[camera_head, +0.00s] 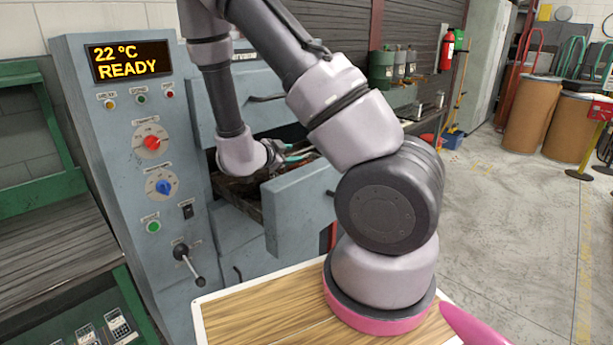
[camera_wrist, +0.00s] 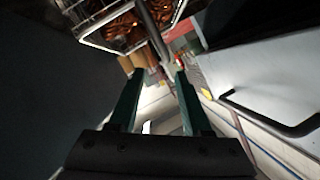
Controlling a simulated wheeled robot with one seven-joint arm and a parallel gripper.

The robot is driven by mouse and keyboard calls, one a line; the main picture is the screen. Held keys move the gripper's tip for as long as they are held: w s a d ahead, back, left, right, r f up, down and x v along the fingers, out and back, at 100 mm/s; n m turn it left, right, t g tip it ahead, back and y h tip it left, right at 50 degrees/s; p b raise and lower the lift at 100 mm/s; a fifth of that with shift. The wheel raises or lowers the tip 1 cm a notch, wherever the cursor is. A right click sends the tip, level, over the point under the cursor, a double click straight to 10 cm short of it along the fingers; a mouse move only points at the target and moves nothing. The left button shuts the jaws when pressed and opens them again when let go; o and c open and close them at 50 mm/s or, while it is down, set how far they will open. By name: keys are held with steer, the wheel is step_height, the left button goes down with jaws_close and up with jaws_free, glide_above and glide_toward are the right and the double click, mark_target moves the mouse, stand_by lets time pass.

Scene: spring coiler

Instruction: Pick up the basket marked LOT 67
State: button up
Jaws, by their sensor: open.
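My gripper (camera_head: 297,153) is at the opening of the blue-grey machine's pulled-out drawer (camera_head: 300,205). In the wrist view its two green fingers (camera_wrist: 158,72) are apart, with nothing clearly held between them. A container with a bright rim and copper-coloured contents (camera_wrist: 130,25) shows at the top of the wrist view, beyond the fingertips. A dark bar (camera_wrist: 153,30) crosses in front of it, and I cannot tell whether it is a handle. No LOT 67 mark is readable, so I cannot tell whether this is that basket. The drawer's inside is mostly hidden in the head view.
The machine's panel (camera_head: 135,150) has a display (camera_head: 131,61) reading 22 °C READY. In the wrist view a pale panel with a dark handle (camera_wrist: 262,118) stands close on the right. A green shelf (camera_head: 60,240) is at the left. The floor (camera_head: 520,240) at right is open.

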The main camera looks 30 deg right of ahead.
mark_target(306, 149)
steer(key=x, duration=0.4)
steer(key=shift+w+d, duration=0.1)
steer(key=shift+d, duration=0.05)
steer(key=shift+r+x, duration=0.15)
steer(key=shift+x, duration=1.1)
steer(key=shift+r+x, duration=0.2)
steer(key=shift+x, duration=1.1)
steer(key=shift+w, duration=0.15)
steer(key=shift+d, duration=0.1)
jaws_close()
